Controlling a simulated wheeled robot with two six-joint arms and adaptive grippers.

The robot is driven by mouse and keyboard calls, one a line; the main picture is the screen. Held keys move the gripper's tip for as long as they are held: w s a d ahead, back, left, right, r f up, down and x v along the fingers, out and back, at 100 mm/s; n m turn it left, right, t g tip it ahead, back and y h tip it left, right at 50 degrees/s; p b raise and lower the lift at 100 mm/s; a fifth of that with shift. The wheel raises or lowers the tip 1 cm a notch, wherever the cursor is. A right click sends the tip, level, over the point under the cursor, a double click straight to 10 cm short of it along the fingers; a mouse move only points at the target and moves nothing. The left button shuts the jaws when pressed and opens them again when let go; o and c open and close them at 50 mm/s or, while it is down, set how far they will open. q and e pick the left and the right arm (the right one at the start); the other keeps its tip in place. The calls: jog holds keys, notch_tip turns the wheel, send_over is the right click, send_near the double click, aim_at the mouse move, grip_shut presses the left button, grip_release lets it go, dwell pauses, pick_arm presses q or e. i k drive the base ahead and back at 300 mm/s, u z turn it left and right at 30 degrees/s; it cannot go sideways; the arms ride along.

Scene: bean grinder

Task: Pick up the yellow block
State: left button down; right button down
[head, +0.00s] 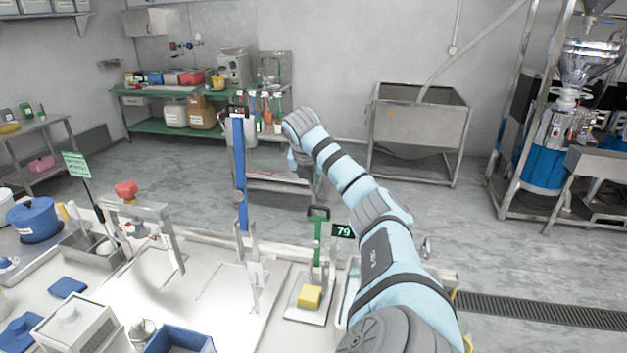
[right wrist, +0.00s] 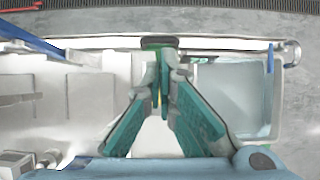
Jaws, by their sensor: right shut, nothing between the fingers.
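The yellow block (head: 310,297) lies on a small pale tray (head: 296,314) at the front of the bench in the head view, left of my right arm. In the right wrist view it is mostly hidden behind the fingers, with only a thin yellowish sliver showing. My right gripper (head: 304,168) hangs from the raised arm in the head view, apart from the block; its fingers are small and hard to make out there. In the right wrist view the tips of my right gripper (right wrist: 162,92) are closed together, with nothing held. My left gripper is not in view.
A green upright handle (head: 318,232) stands just behind the block, next to a display reading 79 (head: 343,231). A tall blue post (head: 240,172) rises to the left. A blue bin (head: 180,341) and a blue pot (head: 36,219) stand further left on the bench.

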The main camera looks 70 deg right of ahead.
aim_at(308, 295)
jog(key=k, duration=1.5)
